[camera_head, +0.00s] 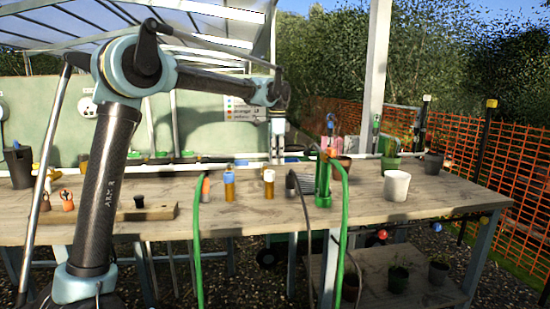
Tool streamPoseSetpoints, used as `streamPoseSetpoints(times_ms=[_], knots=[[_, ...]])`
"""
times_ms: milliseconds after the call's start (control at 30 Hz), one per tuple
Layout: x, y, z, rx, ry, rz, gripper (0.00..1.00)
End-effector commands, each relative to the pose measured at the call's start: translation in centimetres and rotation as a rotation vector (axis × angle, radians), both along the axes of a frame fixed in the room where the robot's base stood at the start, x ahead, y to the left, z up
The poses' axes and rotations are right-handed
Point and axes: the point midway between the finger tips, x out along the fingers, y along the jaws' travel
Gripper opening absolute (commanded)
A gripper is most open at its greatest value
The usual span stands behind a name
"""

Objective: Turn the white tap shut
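A small upright fitting with a white top and brass-coloured body (268,184) stands on the wooden bench, near its middle; it looks like the white tap. How far its handle is turned is too small to tell. My gripper (278,150) hangs down from the end of my arm, above and slightly right of the white top in the picture. It appears apart from the tap. Its fingers are small and blend with the background, so I cannot tell whether they are open.
A similar blue-topped fitting (229,186) stands just left. Green hoses hang over the bench front, one by an orange-topped fitting (205,188). A green upright cylinder (323,182) and a white pot (396,186) stand right. A wooden block (110,214) lies left.

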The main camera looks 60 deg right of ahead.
Motion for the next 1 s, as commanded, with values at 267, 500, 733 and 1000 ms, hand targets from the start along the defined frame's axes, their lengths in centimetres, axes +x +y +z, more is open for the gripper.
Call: streamPoseSetpoints(times_ms=[267,500,733,1000], knots=[[-0.4,-0.1,-0.1,-0.002,0.004,-0.002,0.35],[-0.4,-0.1,1.2,-0.002,0.005,-0.003,0.35],[-0.3,-0.1,5.3,-0.002,0.005,-0.002,0.35],[-0.2,-0.1,9.8,-0.002,0.004,-0.002,0.35]])
